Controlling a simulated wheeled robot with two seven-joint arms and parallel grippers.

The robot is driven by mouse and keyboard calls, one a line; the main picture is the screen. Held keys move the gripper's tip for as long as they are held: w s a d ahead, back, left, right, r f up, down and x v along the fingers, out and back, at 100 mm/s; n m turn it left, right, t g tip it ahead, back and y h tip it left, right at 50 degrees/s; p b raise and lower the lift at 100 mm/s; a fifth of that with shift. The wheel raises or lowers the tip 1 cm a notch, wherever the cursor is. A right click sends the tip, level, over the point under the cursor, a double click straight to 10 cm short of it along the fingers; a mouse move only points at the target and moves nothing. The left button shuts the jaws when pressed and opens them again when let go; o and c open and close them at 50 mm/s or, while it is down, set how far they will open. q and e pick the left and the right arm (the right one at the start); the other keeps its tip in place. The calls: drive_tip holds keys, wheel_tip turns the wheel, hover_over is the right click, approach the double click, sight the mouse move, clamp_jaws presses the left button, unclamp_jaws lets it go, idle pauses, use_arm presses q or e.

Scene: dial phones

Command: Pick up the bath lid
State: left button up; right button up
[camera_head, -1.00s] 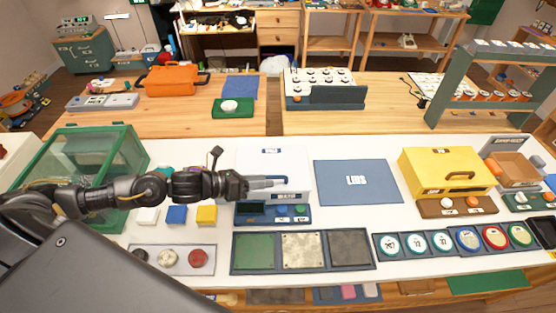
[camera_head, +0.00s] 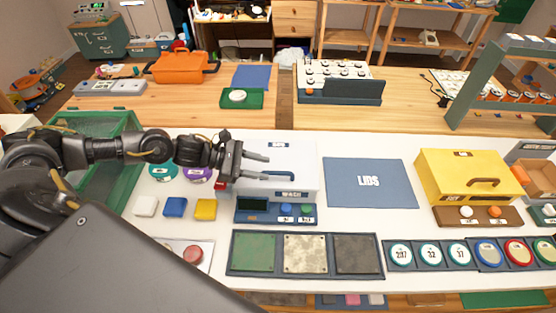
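The bath is a white box labelled "WASH" in the middle of the bench. Its white lid (camera_head: 299,161) seems to be on top, with a blue-grey handle (camera_head: 280,176) near the front. My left gripper (camera_head: 268,167) reaches in from the left over the left part of the lid. Its two fingers are apart, with nothing between them, and they point right near the handle. I cannot tell whether they touch it. The gripper hides part of the lid's left side. The blue "LIDS" mat (camera_head: 370,196) lies empty to the right. My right gripper is out of view.
A yellow box (camera_head: 452,165) with a handle stands right of the mat. White, blue and yellow blocks (camera_head: 205,210) lie left of the bath. A tray of colored tiles (camera_head: 305,272) lies in front. A green-framed clear case (camera_head: 112,180) stands at left, behind my arm.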

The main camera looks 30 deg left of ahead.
sight(279, 172)
use_arm(q)
drive_tip(key=shift+d+f, duration=0.1)
drive_tip(key=shift+d, duration=0.05)
drive_tip(key=shift+w+d+p, duration=0.1)
drive_tip(key=shift+d+p, duration=0.15)
drive_tip(key=shift+p, duration=0.1)
drive_tip(key=p+x, duration=0.3)
drive_tip(key=x, duration=0.1)
drive_tip(key=shift+d, duration=0.1)
drive_tip(key=shift+w+d+f, duration=0.1)
drive_tip(key=shift+d+f, duration=0.1)
drive_tip(key=shift+f, duration=0.1)
drive_tip(key=shift+c, duration=0.5)
clamp_jaws()
